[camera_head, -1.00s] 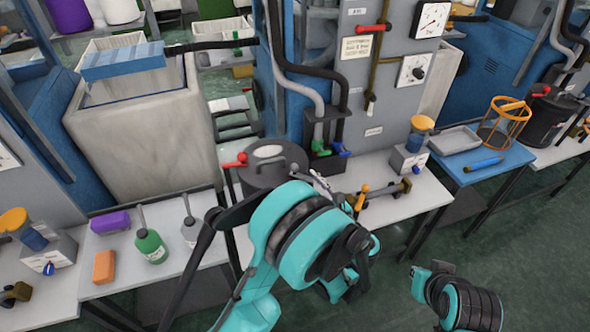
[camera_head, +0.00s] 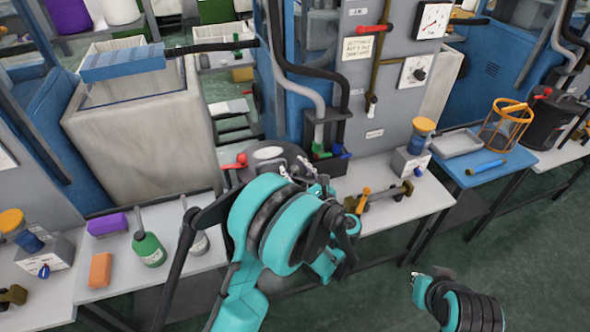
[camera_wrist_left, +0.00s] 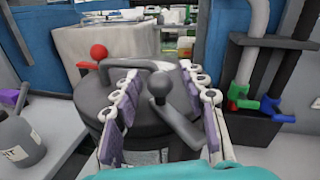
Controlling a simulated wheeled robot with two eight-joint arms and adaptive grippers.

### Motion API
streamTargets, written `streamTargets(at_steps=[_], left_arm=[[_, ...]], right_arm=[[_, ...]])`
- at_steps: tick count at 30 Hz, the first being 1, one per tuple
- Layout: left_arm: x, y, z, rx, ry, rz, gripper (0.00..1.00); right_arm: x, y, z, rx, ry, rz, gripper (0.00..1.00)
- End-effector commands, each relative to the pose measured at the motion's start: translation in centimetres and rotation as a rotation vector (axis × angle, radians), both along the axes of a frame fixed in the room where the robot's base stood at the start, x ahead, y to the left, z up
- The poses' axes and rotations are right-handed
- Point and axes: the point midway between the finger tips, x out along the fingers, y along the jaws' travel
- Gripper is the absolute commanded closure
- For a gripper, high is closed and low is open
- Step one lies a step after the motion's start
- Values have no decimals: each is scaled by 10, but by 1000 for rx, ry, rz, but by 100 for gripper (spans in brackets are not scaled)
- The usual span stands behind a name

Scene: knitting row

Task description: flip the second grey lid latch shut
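A holder with green and blue clips (camera_wrist_left: 255,108) stands close right of the pot. A green bottle (camera_head: 149,248) and a grey bottle (camera_wrist_left: 22,138) stand left. A brass-and-black fitting (camera_head: 383,197) lies right of the gripper. A large pale bin (camera_head: 145,140) rises behind.

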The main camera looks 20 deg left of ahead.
Motion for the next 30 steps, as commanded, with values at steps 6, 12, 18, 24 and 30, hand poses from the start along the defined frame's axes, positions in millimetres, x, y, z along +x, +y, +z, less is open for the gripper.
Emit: streamTargets(at_steps=[6,12,18,24,30], left_arm=[[0,0,0,0,0,0,100],[1,1,-1,0,0,-18,100],[7,0,-2,0,0,-145,100],[10,-3,0,0,0,-203,100],[10,-3,0,0,0,-203,100]], right_arm=[[0,0,0,0,0,0,100],[0,0,-2,0,0,0,100],[0,0,-12,0,0,0,100],[0,0,-13,0,0,0,100],[0,0,-13,0,0,0,100]])
